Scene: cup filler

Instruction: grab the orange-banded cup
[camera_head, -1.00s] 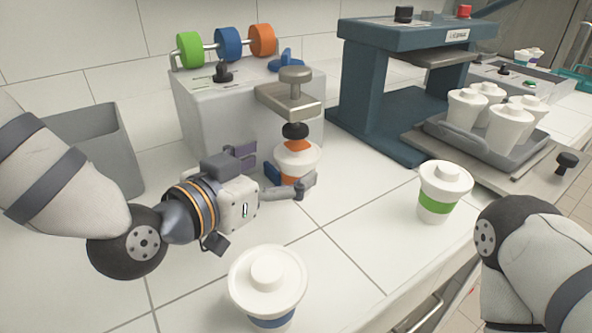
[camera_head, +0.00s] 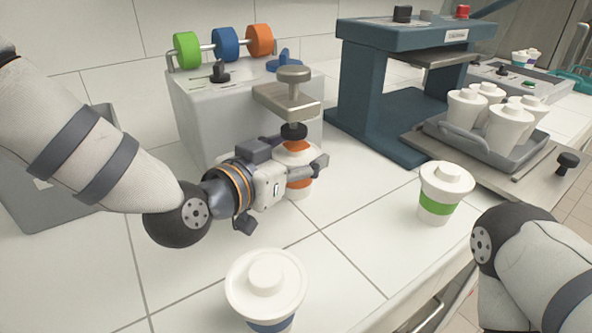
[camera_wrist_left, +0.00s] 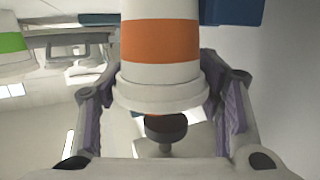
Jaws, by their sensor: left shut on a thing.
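The orange-banded cup (camera_head: 300,181) is white with an orange band and stands upright under the nozzle of the filler (camera_head: 245,105). My left gripper (camera_head: 302,165) reaches it from the left and is shut on its upper part, just above the band. In the left wrist view the orange-banded cup (camera_wrist_left: 160,42) appears upside down, between the purple-padded fingers of my left gripper (camera_wrist_left: 160,110). Part of the cup is hidden behind the gripper in the head view. My right arm shows at the right edge, but its gripper is out of view.
A blue-banded cup (camera_head: 266,287) stands at the front, and a green-banded cup (camera_head: 440,192) at the right. A teal press (camera_head: 375,95) stands behind. A tray (camera_head: 470,147) holds several white cups. A grey bin (camera_head: 60,190) is at the left. The counter between the cups is clear.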

